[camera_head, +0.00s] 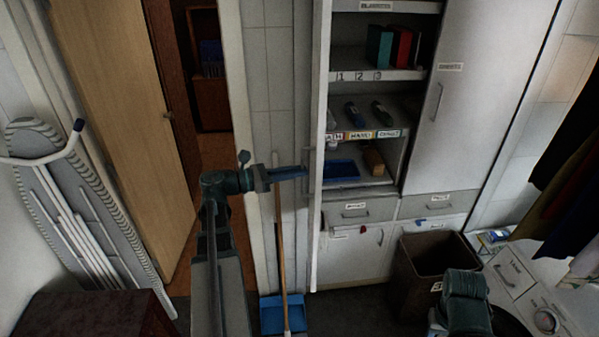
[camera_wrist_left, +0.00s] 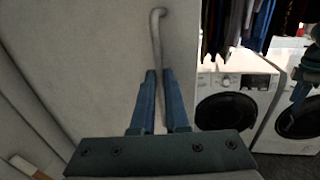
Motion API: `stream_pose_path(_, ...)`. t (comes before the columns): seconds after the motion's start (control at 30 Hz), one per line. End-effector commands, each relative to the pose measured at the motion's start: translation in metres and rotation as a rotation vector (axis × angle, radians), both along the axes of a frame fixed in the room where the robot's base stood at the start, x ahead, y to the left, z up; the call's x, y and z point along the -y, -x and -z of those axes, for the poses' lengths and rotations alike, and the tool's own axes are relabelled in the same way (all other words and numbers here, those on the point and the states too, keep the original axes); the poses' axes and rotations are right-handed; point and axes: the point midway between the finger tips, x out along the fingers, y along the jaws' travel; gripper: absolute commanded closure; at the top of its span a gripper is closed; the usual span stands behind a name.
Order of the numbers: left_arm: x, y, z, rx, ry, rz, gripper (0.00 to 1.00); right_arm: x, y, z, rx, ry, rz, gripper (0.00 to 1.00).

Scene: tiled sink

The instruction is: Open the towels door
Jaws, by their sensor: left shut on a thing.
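A tall pale cupboard door (camera_head: 319,150) stands swung out, almost edge-on in the head view, with the shelves behind it exposed. In the left wrist view its flat face (camera_wrist_left: 90,50) fills the left and middle, with a long bar handle (camera_wrist_left: 157,45). My left gripper (camera_head: 304,171) is at this door. Its two blue fingers (camera_wrist_left: 158,85) are shut on the handle from either side. No towels label can be read on the door. Part of my right arm shows at the lower right of the head view; its fingers are not clear.
A tall closed door (camera_head: 470,110) with a handle is right of the shelves (camera_head: 375,75). Drawers (camera_head: 358,211) lie below. A brown bin (camera_head: 425,270) and a washing machine (camera_head: 525,290) stand at lower right. A broom and blue dustpan (camera_head: 283,315) stand left of the open door.

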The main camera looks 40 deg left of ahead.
Motion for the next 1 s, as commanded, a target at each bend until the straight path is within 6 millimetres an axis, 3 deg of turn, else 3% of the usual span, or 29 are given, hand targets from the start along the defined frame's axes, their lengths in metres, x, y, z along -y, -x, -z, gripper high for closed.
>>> stream_pose_path(0.03,-0.008,-0.006,-0.003,0.008,0.008,-0.021,1.0,0.0,0.0,-0.001,0.0,0.0,0.0,0.5)
stream_pose_path(0.17,-0.008,-0.007,-0.003,0.008,0.008,-0.021,1.0,0.0,0.0,-0.001,0.0,0.0,0.0,0.5)
stream_pose_path(0.2,-0.008,-0.007,-0.003,0.008,0.008,-0.02,0.84,0.0,0.0,-0.001,0.0,0.0,0.0,0.5)
stream_pose_path(0.37,-0.007,-0.006,-0.003,0.006,0.006,-0.02,0.58,0.0,0.0,-0.001,0.0,0.0,0.0,0.5)
stream_pose_path(0.8,-0.005,-0.002,-0.001,0.004,0.003,-0.016,0.58,0.0,0.0,0.0,0.0,0.0,0.0,0.5)
stream_pose_path(1.0,-0.022,0.021,-0.001,0.004,0.003,-0.019,0.58,0.0,0.0,0.0,0.0,0.0,0.0,0.5)
